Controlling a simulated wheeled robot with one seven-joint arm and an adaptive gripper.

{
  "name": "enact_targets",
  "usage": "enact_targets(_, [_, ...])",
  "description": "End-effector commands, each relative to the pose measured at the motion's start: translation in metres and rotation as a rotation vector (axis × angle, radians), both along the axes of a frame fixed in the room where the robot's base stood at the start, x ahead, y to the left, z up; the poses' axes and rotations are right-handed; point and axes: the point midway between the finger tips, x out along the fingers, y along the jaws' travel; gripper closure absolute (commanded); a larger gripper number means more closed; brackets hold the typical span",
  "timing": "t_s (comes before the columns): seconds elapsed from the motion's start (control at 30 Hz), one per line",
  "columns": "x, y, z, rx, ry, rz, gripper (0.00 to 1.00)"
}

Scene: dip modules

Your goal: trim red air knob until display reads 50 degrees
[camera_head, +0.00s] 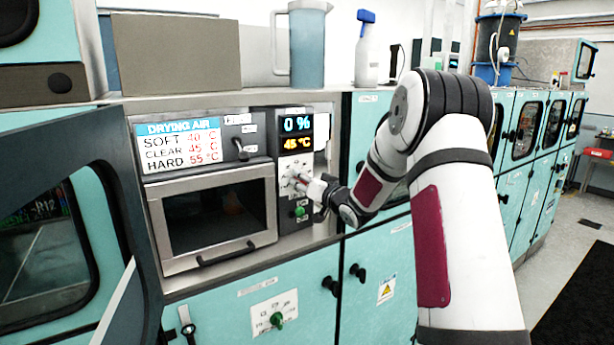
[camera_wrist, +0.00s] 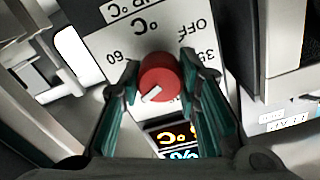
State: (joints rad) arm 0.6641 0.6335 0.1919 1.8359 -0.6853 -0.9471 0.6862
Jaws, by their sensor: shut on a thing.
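The red air knob (camera_wrist: 160,78) sits on a white dial plate (camera_wrist: 108,38) marked OFF, 35 and 60, shown turned over in the wrist view. Its white pointer line faces the lower left there. My gripper (camera_wrist: 161,68) is shut on the knob, one dark green finger on each side. In the head view my gripper (camera_head: 308,186) is at the control panel and I cannot make out the knob.
A drying air card (camera_head: 181,144) lists soft 40, clear 45 and hard 55 °C. A black lever (camera_head: 241,150) is left of the display. A green knob (camera_head: 300,211) is just below my gripper. A windowed door with a black handle (camera_head: 225,255) is at the left.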

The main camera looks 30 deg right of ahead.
Motion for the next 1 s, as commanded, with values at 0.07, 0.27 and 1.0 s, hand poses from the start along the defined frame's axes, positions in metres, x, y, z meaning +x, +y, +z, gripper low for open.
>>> enact_targets(0.07, [-0.0027, -0.0009, 0.0015, 0.053, 0.002, -0.001, 0.98])
enact_targets(0.27, [-0.0017, -0.0009, 0.0004, 0.161, 0.007, -0.001, 0.98])
enact_targets(1.0, [-0.0001, -0.0012, -0.0007, 0.239, 0.009, -0.002, 0.63])
